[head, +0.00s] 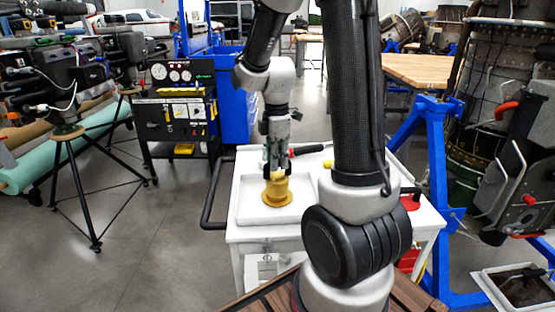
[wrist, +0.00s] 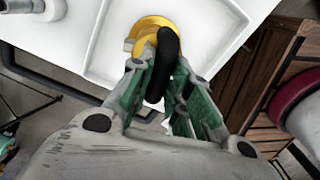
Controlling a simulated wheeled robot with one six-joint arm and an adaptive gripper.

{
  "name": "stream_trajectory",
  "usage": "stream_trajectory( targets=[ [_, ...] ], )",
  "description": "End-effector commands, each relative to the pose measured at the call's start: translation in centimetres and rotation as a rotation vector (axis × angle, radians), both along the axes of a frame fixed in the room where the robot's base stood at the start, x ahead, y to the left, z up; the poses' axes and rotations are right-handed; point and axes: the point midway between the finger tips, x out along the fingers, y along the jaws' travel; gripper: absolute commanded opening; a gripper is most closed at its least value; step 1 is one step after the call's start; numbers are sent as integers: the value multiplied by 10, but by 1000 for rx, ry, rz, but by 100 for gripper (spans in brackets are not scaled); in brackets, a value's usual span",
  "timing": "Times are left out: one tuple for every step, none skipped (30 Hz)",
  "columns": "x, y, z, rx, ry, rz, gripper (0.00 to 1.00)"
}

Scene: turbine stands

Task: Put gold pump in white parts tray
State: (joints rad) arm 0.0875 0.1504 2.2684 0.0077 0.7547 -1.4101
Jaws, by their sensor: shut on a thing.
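The gold pump (head: 277,189) is a yellow-gold piece with a round flanged base. It is over the white parts tray (head: 247,205) on the white cart, seemingly inside its rim; I cannot tell whether its base touches the tray floor. My gripper (head: 277,170) points down from above and is shut on the upper part of the pump. In the wrist view the gold pump (wrist: 150,30) shows beyond the fingertips, with a black curved part in front of it. The white tray (wrist: 105,60) spreads around it there.
The white cart (head: 270,233) has a dark side handle (head: 208,205) at left. A yellow item (head: 328,164) and a red item (head: 410,202) lie on its top. A blue stand (head: 435,160) is at right, a black tool cart (head: 178,125) at back left, a tripod (head: 75,170) at left.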

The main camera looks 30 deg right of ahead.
Motion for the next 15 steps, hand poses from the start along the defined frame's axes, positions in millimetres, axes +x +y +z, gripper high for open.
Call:
stream_trajectory(
  targets=[
    [-2, 0, -3, 1, 6, -1, 0],
    [-2, 1, -3, 1, 6, -1, 0],
    [-2, 1, -4, 2, 7, -1, 0],
    [-2, 1, -5, 2, 8, -2, 0],
    [-3, 1, -6, 2, 9, -2, 0],
    [-3, 1, -7, 2, 10, -2, 0],
    [-4, 1, -7, 3, 12, -2, 0],
    [-4, 1, -8, 3, 13, -2, 0],
    [-5, 1, -9, 4, 15, -2, 0],
    [-5, 1, -10, 4, 15, -3, 0],
    [-5, 1, -11, 4, 16, -3, 0],
    [-5, 1, -11, 4, 16, -3, 0],
    [-5, 1, -12, 4, 16, -3, 0],
    [-5, 1, -13, 4, 16, -3, 0],
    [-5, 1, -14, 4, 16, -3, 0]
  ],
)
